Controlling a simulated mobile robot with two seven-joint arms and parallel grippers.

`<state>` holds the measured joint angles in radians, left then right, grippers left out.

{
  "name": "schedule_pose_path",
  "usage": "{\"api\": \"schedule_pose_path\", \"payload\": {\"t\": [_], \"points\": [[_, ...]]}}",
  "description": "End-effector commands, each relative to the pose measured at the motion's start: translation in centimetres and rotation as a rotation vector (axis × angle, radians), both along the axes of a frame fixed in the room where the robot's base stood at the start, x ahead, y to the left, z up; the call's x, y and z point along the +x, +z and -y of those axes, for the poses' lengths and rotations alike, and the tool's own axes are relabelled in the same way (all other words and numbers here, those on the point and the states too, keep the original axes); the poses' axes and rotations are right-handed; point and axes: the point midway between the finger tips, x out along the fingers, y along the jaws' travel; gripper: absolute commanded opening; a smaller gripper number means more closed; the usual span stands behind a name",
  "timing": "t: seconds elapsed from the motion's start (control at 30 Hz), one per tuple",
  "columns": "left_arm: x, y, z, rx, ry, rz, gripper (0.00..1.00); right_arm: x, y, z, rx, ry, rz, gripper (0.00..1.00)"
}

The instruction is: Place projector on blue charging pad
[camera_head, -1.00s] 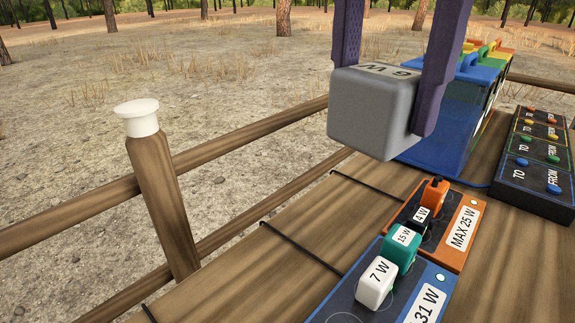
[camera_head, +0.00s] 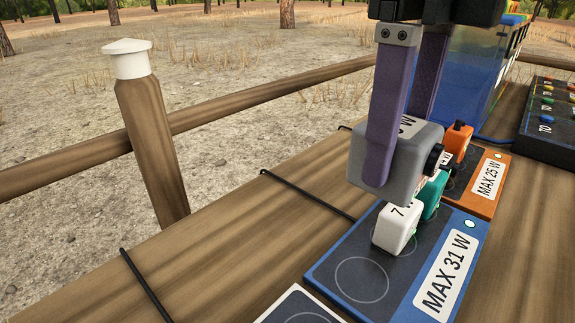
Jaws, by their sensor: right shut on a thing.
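The projector (camera_head: 412,165) is a grey box with a round black lens on its right side. My right gripper (camera_head: 396,150) is shut on it, one purple finger on the near face and the other mostly hidden behind. The projector is above the far end of the blue charging pad (camera_head: 330,262), labelled MAX 31 W; I cannot tell whether it touches anything below. On the pad stand a white 7 W block (camera_head: 394,229) and, behind it, a green block (camera_head: 434,192) partly covered by the projector. The pad's near circle is bare. My left gripper is not in view.
Behind the blue pad lies an orange pad (camera_head: 482,196) labelled MAX 25 W with an orange device (camera_head: 457,139) on it. A black button box (camera_head: 550,115) is at the far right. Another white-edged pad (camera_head: 300,308) shows at the bottom. A wooden fence post (camera_head: 152,150) stands left.

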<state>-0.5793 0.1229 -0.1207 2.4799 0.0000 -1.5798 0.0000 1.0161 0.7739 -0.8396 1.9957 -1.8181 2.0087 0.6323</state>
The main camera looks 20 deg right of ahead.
Motion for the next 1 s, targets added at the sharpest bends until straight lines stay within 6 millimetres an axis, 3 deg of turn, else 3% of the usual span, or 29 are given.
{"api": "schedule_pose_path", "payload": {"t": [0.03, 0.3, 0.57, 0.77, 1.0], "points": [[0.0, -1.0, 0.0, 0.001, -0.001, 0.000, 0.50, -0.1, -2.2, -0.1, 0.003, 0.002, -0.007, 0.00], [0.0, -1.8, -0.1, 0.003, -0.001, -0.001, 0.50, 0.0, -8.2, 0.0, 0.001, 0.002, -0.001, 0.00], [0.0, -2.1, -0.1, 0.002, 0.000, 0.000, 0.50, 0.0, -10.3, 0.0, 0.000, 0.003, 0.000, 0.00], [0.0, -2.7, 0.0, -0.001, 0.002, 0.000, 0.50, 0.0, -13.4, 0.0, 0.000, 0.003, -0.001, 0.00], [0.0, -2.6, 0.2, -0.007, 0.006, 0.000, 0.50, 0.1, -13.6, 0.0, 0.000, 0.004, 0.002, 0.00]]}}
